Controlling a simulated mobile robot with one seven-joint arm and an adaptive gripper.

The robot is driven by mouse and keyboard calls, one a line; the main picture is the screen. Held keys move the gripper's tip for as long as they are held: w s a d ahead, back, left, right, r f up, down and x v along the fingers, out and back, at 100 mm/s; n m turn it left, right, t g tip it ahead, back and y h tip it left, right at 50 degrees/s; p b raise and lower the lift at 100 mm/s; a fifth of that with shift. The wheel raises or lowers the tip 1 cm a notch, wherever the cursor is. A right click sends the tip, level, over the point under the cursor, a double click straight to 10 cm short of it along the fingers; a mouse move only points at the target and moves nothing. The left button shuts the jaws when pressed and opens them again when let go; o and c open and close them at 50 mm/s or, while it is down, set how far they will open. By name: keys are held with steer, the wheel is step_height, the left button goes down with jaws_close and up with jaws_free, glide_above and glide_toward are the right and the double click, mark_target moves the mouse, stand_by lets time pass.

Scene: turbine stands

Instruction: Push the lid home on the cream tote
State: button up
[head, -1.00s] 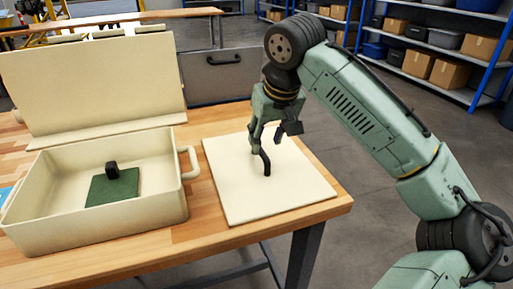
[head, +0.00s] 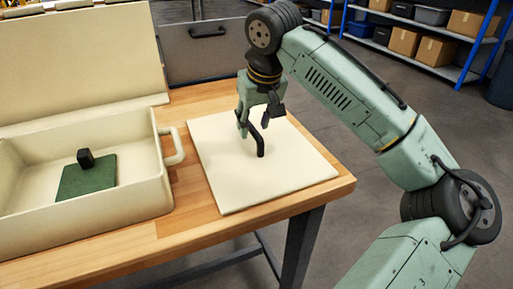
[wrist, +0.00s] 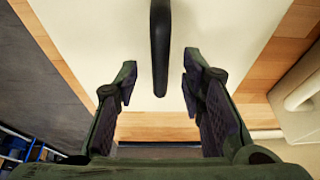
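The cream tote (head: 120,207) stands on the bench at the left of the head view, its hinged-looking cream panel (head: 75,65) raised at the back. Inside lie a green square (head: 75,188) and a small black block (head: 86,158). My gripper (head: 250,122) is at this handle. In the wrist view my gripper (wrist: 157,88) is open, and the handle (wrist: 160,50) reaches toward the gap between the fingers, touching neither visibly.
The wooden bench (head: 190,228) ends just right of the flat panel. The tote's side handle (head: 174,148) sticks out toward that panel. A grey case (head: 205,52) stands behind. Shelves with boxes (head: 437,50) are far back right.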

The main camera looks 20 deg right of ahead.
mark_target(253, 127)
steer(key=shift+x, duration=1.1)
steer(key=shift+r, duration=0.15)
steer(key=shift+c, duration=0.2)
jaws_close()
stand_by(0.6)
steer(key=shift+p, duration=0.3)
step_height(253, 127, up, 8)
steer(key=p, duration=0.7)
steer(key=shift+r, duration=0.1)
steer(key=shift+r+b, duration=0.3)
steer(key=shift+r, duration=2.05)
